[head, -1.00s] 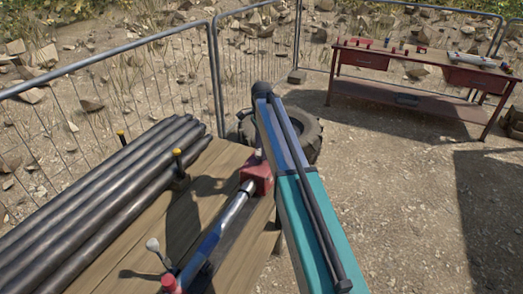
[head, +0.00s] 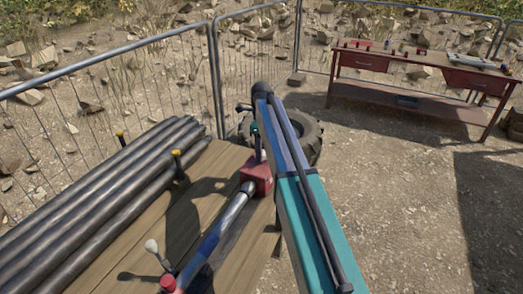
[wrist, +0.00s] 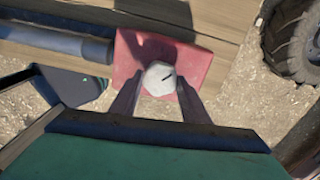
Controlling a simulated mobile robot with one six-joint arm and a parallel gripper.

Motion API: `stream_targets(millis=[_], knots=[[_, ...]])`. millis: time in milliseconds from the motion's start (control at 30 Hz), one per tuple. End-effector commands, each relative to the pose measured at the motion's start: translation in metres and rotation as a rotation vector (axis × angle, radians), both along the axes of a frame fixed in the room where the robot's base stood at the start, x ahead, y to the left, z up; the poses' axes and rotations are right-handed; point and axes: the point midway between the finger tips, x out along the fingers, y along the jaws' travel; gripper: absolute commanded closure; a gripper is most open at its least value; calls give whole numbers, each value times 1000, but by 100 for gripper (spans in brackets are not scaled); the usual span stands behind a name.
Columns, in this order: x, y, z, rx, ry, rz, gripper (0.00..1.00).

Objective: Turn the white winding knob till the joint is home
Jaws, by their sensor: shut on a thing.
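The white winding knob (wrist: 158,76), with a dark mark on its face, sits against a red block (wrist: 127,60) in the wrist view. My gripper (wrist: 160,88) has one finger on each side of it and is shut on it. In the head view the red block (head: 257,180) stands at the far end of a silver and blue pipe (head: 212,240) on the wooden bench. My arm hides most of the gripper and the knob there. The pipe end (wrist: 65,44) also shows left of the block in the wrist view. I cannot tell how the joint sits.
Several dark pipes (head: 110,190) lie on the bench (head: 140,235) at the left, beside yellow-topped posts. A white-tipped lever (head: 152,247) stands at the near end. A tyre (head: 305,138) lies behind my arm. A red workbench (head: 415,72) stands far right, with open ground before it.

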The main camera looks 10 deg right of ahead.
Motion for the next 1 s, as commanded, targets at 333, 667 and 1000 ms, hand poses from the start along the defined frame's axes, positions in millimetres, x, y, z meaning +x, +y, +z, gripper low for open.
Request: stream_targets(millis=[333,667,1000], knots=[[0,0,0,-1,1,-10,81],[0,0,0,0,0,-9,40],[0,0,5,0,0,-9,40]])
